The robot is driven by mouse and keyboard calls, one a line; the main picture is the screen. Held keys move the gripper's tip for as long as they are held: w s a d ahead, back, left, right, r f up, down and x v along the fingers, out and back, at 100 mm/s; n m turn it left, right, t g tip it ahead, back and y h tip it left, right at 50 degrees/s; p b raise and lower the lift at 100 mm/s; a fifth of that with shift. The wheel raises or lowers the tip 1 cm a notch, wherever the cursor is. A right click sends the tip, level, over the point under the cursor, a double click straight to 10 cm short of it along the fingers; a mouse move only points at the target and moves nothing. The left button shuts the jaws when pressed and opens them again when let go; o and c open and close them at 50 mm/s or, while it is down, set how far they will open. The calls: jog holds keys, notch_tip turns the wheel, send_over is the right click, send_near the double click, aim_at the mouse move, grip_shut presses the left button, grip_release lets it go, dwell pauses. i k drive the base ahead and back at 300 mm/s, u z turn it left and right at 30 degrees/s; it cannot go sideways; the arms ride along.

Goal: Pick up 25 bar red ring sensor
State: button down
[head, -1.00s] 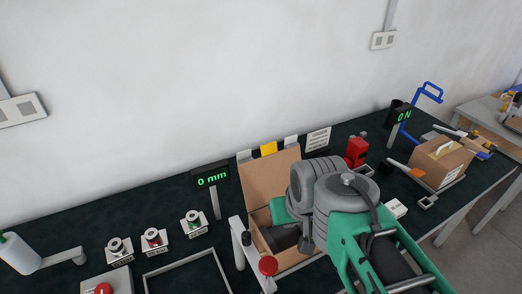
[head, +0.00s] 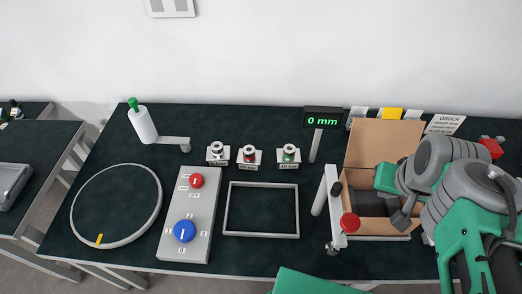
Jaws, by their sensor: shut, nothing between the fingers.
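The red ring sensor (head: 249,154) stands upright in a white labelled holder near the back middle of the table. It is the middle one of three similar grey sensors. The sensor at its left (head: 217,151) has a pale ring, and the one at its right (head: 288,154) a green ring. The labels are too small to read surely. My gripper (head: 401,221) is shut and empty at the right, over the open cardboard box, well away from the sensors. My arm partly hides it and the box.
The cardboard box (head: 384,145) stands open at right, beside a post with a red knob (head: 350,222). A display (head: 323,119) reads 0 mm. A square frame (head: 261,184), a control box (head: 189,215), a large ring (head: 151,177) and a white bottle (head: 143,124) are on the table.

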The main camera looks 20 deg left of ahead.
aim_at(249, 158)
jog(key=z, duration=0.2)
jog(key=k, duration=1.45)
jog(key=u, duration=1.65)
jog(key=i, duration=1.5)
